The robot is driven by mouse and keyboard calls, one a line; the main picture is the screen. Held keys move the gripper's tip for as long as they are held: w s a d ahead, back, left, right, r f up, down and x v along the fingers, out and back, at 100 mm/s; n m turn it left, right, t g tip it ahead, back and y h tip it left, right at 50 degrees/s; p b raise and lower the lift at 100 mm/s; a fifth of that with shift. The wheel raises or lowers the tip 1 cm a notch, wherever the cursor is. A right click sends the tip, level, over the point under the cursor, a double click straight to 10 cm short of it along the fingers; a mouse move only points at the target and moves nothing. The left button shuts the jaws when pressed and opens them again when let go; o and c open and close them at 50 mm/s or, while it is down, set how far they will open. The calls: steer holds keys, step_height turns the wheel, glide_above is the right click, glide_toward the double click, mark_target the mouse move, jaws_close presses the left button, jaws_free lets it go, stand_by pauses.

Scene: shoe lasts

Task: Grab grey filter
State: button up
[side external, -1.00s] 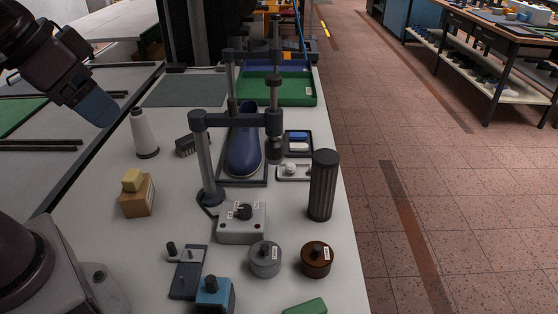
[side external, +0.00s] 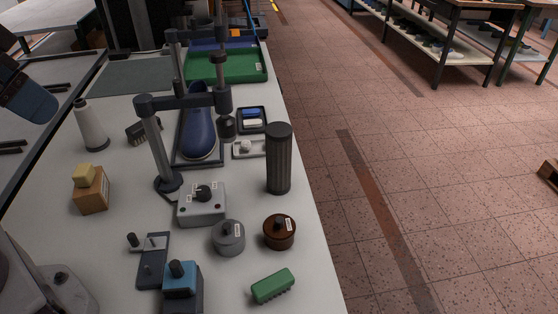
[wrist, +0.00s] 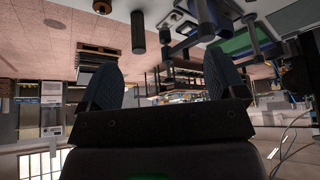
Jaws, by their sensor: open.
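The grey filter appears to be the dark grey ribbed cylinder (side external: 279,158), standing upright near the right edge of the white bench. It also shows upside down at the top of the wrist view (wrist: 138,32). My gripper (side external: 34,100) is at the upper left of the side view, raised and well apart from the cylinder. In the wrist view its two dark blue fingers are spread with nothing between them (wrist: 163,82).
A clamp stand (side external: 184,102) over a blue shoe last (side external: 199,135) stands left of the cylinder. A grey control box (side external: 202,205), a grey round pot (side external: 228,238), a brown pot (side external: 279,232) and a green brush (side external: 272,286) are nearer. The bench's right edge is close.

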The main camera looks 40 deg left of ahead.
steer(key=n+t, duration=0.2)
steer(key=t, duration=0.7)
glide_above(272, 152)
step_height(272, 152, down, 15)
steer(key=f+t+y, duration=0.1)
steer(key=f, duration=0.2)
steer(key=s+f+t, duration=0.1)
steer(key=f, duration=0.2)
steer(key=s+f+t+y, duration=0.1)
steer(key=f, duration=0.2)
steer(key=shift+d+f+y, duration=0.2)
steer(key=shift+f+y, duration=0.1)
steer(key=shift+f, duration=0.1)
steer(key=shift+w+a, duration=0.2)
steer(key=shift+w, duration=1)
steer(key=shift+w+a, duration=0.15)
steer(key=shift+w, duration=1.05)
